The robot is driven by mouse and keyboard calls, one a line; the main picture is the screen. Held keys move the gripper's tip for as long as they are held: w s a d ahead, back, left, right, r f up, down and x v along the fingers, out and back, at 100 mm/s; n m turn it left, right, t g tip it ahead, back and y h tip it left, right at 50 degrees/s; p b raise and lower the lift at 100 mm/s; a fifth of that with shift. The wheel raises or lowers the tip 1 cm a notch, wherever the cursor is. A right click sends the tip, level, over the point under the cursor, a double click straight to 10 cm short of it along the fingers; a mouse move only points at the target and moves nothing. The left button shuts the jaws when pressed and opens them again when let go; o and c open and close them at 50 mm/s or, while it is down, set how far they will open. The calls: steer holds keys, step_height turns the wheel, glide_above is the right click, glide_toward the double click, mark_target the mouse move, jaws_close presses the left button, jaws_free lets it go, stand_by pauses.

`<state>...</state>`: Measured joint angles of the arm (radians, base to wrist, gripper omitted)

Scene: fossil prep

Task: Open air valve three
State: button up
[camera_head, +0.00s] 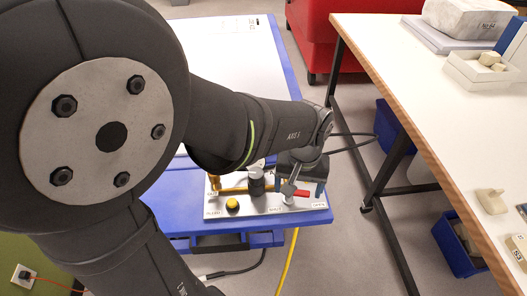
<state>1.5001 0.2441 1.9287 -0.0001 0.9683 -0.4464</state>
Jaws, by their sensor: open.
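A pale metal valve panel (262,209) lies on the front edge of a blue-framed cart. It carries a yellow knob (232,203), a dark cylinder (257,186), brass-coloured pipework (233,190) and a small red handle (302,193). The panel's labels are too small to read surely, so I cannot tell which valve is number three. My gripper (289,190) is over the right part of the panel, just left of the red handle. It is open. Whether it touches the handle or a valve cannot be told. My arm and gripper hide the back of the panel.
The cart's white top (225,55) stretches behind my arm. A white worktable (420,100) stands at the right, with a box of pale pieces (486,70) on it. A yellow hose (287,262) runs down from the cart. Blue bins (458,246) sit beneath the worktable.

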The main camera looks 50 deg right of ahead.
steer(key=c, duration=1)
steer(key=shift+w+d+n, duration=0.1)
steer(key=shift+d+n, duration=0.05)
steer(key=shift+n, duration=0.65)
steer(key=shift+w+d+n, duration=0.1)
steer(key=shift+n, duration=0.7)
steer(key=o, duration=1)
step_height(320, 180, up, 18)
steer(key=shift+f, duration=0.25)
